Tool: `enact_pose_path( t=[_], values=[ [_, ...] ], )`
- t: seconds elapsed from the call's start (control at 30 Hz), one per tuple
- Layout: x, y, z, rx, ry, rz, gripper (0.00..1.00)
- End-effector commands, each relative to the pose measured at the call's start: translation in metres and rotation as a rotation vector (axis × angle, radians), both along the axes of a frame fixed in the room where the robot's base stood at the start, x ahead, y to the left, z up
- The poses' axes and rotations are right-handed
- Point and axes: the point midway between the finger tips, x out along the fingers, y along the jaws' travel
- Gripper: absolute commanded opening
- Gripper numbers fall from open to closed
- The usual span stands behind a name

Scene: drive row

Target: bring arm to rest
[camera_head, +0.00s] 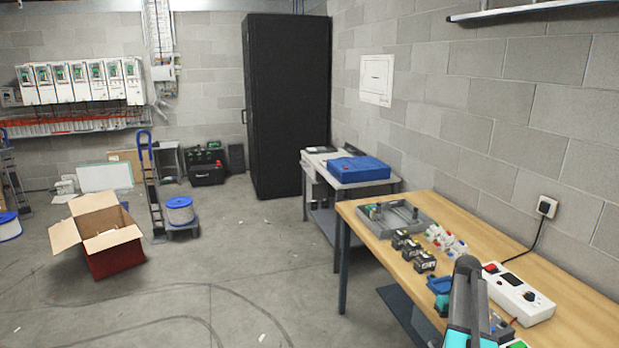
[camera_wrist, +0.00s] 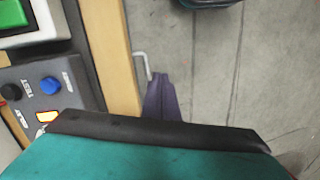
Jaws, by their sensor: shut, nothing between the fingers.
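My arm (camera_head: 466,300) shows in the head view at the lower right, in front of the wooden workbench (camera_head: 405,284), with a teal part at the bottom edge. The fingers are shut and hold nothing.
The bench carries a grey tray (camera_head: 412,222), several black blocks and a white box with buttons (camera_head: 519,296). A control panel with a blue button (camera_wrist: 50,85) is left in the wrist view. An open carton (camera_head: 117,262) stands left; the middle floor is clear.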

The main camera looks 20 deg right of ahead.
Motion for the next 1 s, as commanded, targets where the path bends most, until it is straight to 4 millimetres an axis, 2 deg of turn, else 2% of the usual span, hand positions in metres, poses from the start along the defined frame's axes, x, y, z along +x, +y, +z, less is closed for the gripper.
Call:
enact_pose_path(
  t=[0.03, 0.2, 0.47, 0.6, 0.77, 1.0],
  values=[
    [0.006, 0.023, -0.020, 0.017, 0.018, 0.031, 0.00],
    [0.017, 0.086, -0.072, 0.058, 0.069, 0.119, 0.00],
    [0.013, 0.182, -0.147, 0.104, 0.147, 0.239, 0.00],
    [0.001, 0.230, -0.184, 0.121, 0.191, 0.293, 0.00],
    [-0.019, 0.281, -0.223, 0.133, 0.238, 0.350, 0.00],
    [-0.062, 0.348, -0.275, 0.138, 0.309, 0.419, 0.00]
  ],
)
